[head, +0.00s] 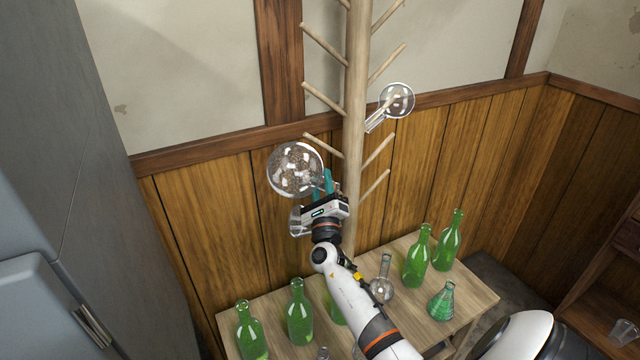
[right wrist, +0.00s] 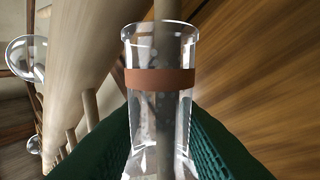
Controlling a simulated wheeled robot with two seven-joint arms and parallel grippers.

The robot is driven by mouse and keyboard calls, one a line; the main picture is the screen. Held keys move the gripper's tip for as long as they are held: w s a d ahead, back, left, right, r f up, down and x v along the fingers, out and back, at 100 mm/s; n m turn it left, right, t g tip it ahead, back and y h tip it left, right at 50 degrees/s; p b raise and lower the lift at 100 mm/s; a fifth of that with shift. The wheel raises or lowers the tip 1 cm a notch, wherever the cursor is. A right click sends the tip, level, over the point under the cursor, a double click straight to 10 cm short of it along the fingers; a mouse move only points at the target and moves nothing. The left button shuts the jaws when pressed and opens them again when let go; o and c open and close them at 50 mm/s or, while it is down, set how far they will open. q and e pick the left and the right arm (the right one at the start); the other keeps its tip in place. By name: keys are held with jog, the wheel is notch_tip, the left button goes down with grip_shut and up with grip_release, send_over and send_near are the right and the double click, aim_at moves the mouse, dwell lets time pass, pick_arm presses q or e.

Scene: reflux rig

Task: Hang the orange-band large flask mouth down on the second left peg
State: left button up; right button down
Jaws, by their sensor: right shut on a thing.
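The large clear round flask (head: 295,168) is left of the wooden peg stand (head: 356,100), its bulb up and left of my right gripper (head: 323,184). In the right wrist view its neck, with an orange-brown band (right wrist: 161,79), sits between the green fingers, which are shut on it. A wooden rod shows through the neck; I cannot tell whether it is inside or behind. The visible left pegs include an upper one (head: 325,45), a middle one (head: 322,98) and a lower one (head: 326,145) close to the bulb. My left gripper is not in view.
A smaller flask (head: 397,100) hangs on a right peg. Another glass piece (head: 296,221) shows partly behind my right gripper. The table (head: 462,296) below holds several green bottles (head: 300,312), a clear flask (head: 382,284) and a green conical flask (head: 441,300). A grey cabinet stands at left.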

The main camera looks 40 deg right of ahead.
jog(key=shift+s+d+f+b, duration=0.15)
jog(key=shift+d+f+b, duration=0.35)
jog(key=shift+f, duration=0.45)
